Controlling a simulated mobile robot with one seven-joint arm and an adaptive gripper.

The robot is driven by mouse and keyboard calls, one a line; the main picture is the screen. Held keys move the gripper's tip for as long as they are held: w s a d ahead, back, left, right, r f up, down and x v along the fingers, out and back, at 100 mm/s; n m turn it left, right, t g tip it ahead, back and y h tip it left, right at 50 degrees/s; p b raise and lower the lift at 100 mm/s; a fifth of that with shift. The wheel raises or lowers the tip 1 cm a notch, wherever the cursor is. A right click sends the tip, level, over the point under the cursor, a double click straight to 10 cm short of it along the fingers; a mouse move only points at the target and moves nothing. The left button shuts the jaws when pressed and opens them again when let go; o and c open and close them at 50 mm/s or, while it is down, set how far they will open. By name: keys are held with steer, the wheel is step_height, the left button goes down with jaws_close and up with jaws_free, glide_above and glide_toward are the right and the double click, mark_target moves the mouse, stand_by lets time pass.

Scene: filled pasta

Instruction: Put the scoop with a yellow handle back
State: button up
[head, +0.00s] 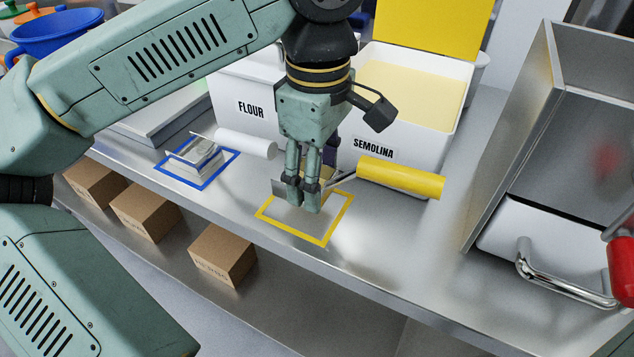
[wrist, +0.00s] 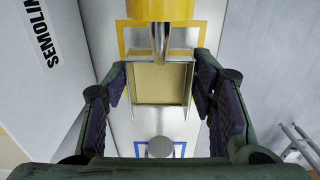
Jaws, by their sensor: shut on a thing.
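The scoop has a yellow handle (head: 400,178) that points right in the head view. In the wrist view its metal bowl (wrist: 160,85) lies between my fingers, with the handle at the top edge. My gripper (head: 302,195) is shut on the bowl's sides, fingers pointing down. My fingers hide most of the bowl in the head view. A yellow square outline (head: 322,243) is marked on the steel counter under and in front of my fingers. The handle reaches right, beyond the outline. I cannot tell whether the scoop touches the counter.
A semolina bin (head: 390,146) with an open yellow lid stands behind the scoop, beside a flour bin (head: 250,112). A white-handled scoop (head: 247,143) lies at a blue outline (head: 197,187) on the left. A steel-walled unit (head: 510,130) stands right. The counter front right is clear.

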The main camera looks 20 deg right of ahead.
steer(key=shift+f+p, duration=0.35)
steer(key=shift+f, duration=1.2)
steer(key=shift+f, duration=0.1)
steer(key=shift+f, duration=0.15)
steer(key=o, duration=1.1)
steer(key=shift+o, duration=0.2)
